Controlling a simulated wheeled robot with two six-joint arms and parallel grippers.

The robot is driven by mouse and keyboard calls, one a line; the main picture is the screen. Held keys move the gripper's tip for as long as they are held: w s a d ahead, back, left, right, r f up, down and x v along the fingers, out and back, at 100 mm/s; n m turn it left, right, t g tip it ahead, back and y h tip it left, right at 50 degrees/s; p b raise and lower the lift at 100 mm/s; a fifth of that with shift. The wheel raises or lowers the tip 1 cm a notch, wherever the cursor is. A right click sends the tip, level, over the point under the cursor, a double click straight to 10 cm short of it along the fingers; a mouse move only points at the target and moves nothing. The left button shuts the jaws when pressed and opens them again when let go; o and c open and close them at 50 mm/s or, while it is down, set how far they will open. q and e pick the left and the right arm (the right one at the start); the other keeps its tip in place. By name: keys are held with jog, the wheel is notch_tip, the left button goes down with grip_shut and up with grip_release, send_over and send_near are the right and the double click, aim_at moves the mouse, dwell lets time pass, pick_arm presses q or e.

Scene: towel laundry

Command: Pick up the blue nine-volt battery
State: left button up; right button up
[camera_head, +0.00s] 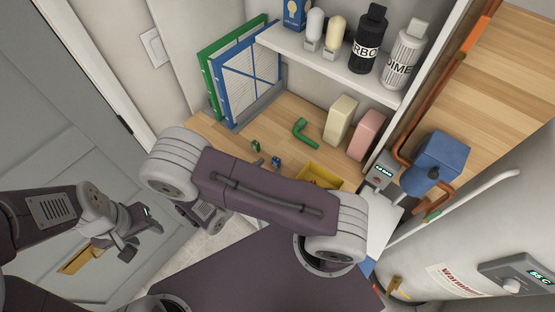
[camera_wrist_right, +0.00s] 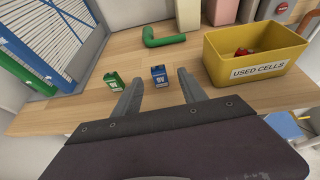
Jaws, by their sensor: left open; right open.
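The blue nine-volt battery (camera_wrist_right: 160,76) stands upright on the wooden counter in the right wrist view. It also shows small in the head view (camera_head: 276,162). My right gripper (camera_wrist_right: 157,84) is open, with one finger to the left of the battery and one to the right; the battery appears just beyond the fingertips, not gripped. A green battery (camera_wrist_right: 114,81) stands left of the blue one, close to the left finger. My left gripper (camera_head: 135,232) is open and empty at the far left, away from the counter.
A yellow bin (camera_wrist_right: 258,60) labelled "USED CELLS" stands right of the batteries with something red inside. A green pipe elbow (camera_wrist_right: 163,37) lies behind them. Blue-framed (camera_head: 247,82) and green-framed filters lean at the back left. A white shelf (camera_head: 330,62) with bottles and bulbs overhangs the counter.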

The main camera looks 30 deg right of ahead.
aim_at(275, 162)
jog(key=p+x, duration=0.1)
jog(key=x, duration=0.3)
jog(key=shift+w, duration=0.2)
jog(key=shift+a, duration=0.1)
grip_shut()
